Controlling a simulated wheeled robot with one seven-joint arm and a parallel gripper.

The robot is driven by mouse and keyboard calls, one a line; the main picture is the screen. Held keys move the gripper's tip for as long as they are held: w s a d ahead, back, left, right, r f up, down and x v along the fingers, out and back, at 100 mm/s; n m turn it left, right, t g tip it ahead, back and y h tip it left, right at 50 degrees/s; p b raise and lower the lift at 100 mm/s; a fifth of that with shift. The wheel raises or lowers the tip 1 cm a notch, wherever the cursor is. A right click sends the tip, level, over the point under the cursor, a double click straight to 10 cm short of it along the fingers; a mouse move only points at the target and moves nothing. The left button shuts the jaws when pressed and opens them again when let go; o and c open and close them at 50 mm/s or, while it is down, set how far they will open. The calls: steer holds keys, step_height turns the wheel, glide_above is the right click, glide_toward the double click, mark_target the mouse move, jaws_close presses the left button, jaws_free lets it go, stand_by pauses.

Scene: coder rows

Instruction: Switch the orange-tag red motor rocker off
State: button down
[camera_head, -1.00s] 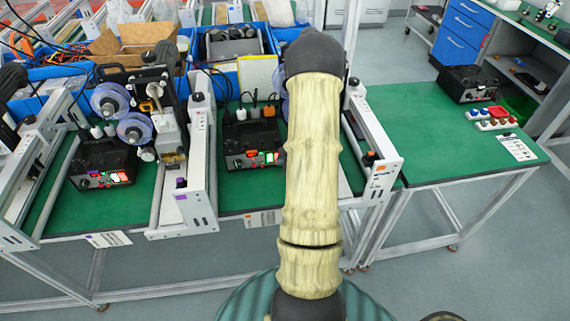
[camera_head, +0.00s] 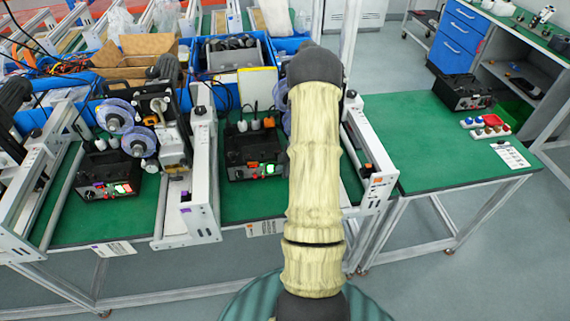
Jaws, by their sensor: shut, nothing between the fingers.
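The orange tag (camera_head: 377,180) is on the end of the white rail frame (camera_head: 370,150) just right of my arm. A black control box (camera_head: 240,157) stands left of my arm on the green bench, with a row of small lit red and green switches (camera_head: 262,169) on its front. A small orange mark also shows at this box's lower left front. The switches are too small to tell which is the red motor rocker or how it is set. My arm runs up the middle of the view and hides part of this station. My gripper is hidden beyond it.
Another black control box (camera_head: 108,175) with lit switches stands left, by a purple-tagged rail (camera_head: 187,205) and a reel machine (camera_head: 135,130). Blue crates (camera_head: 205,95) stand behind. The right green bench (camera_head: 430,145) is mostly clear, with a black box (camera_head: 463,92) at its back.

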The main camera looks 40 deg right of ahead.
steer(key=shift+r+p, duration=0.8)
steer(key=shift+p, duration=0.05)
steer(key=shift+s+a+b, duration=0.3)
steer(key=shift+s+a, duration=0.05)
steer(key=shift+s, duration=0.05)
steer(key=v, duration=1.1)
steer(key=shift+a+r, duration=0.15)
steer(key=shift+r, duration=0.05)
steer(key=shift+s, duration=0.2)
steer(key=shift+w, duration=0.1)
